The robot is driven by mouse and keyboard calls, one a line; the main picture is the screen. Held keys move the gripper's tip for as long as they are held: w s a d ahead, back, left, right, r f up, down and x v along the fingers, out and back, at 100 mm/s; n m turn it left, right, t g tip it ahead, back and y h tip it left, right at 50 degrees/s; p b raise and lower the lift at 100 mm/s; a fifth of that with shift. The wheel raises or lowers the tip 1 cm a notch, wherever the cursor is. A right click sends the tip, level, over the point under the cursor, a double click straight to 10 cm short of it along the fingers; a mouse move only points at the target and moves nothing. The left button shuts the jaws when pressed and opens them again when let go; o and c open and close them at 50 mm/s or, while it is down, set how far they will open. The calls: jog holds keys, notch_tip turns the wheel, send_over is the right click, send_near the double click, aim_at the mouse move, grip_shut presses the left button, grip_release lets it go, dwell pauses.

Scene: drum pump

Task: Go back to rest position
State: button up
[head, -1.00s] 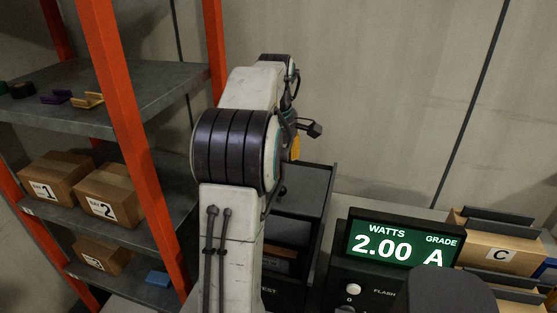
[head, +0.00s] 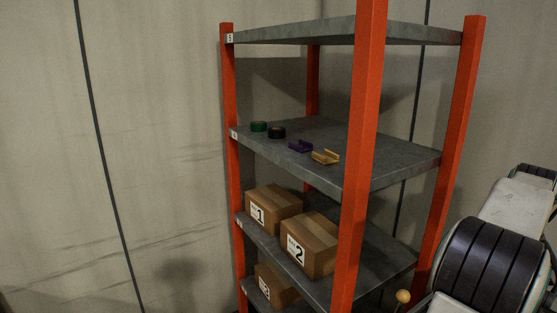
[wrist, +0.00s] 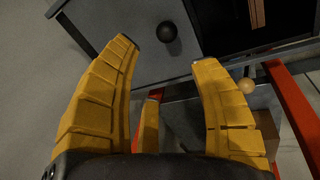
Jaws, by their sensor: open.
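A black ball-shaped knob (wrist: 167,31) on a dark grey surface shows beyond the fingertips. I cannot tell how far away it is. In the head view only part of my arm shows at the lower right edge, and the gripper is out of that picture.
An orange-posted shelf rack (head: 362,150) holds boxes marked 1 (head: 272,208) and 2 (head: 310,246), a purple bracket (head: 300,147), a tan bracket (head: 325,157), and green (head: 259,126) and black (head: 276,132) rolls. A tan knob (head: 403,296) is near my arm. The wall at left is bare.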

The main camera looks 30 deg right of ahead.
jog(key=a+f+m, duration=0.3)
jog(key=a+m, duration=0.1)
jog(key=w+a+f+m+y, duration=0.1)
jog(key=a+f+m, duration=0.2)
jog(key=a+f+m+y, duration=0.1)
jog(key=a+f+m, duration=0.2)
jog(key=a+m, duration=0.1)
jog(key=shift+w+a+f+m, duration=0.2)
jog(key=shift+a+m, duration=0.1)
jog(key=w+a+r+n+t, duration=0.1)
jog(key=w+a+n, duration=0.2)
jog(key=a, duration=0.8)
jog(key=w+a+r+n+t, duration=0.1)
jog(key=w+a+n, duration=0.2)
jog(key=a, duration=0.9)
jog(key=w+a+r+n+t, duration=0.1)
jog(key=w+a+n, duration=0.2)
jog(key=a+n, duration=0.5)
jog(key=a, duration=0.4)
jog(key=shift+w+r+y, duration=0.25)
jog(key=shift+y, duration=0.15)
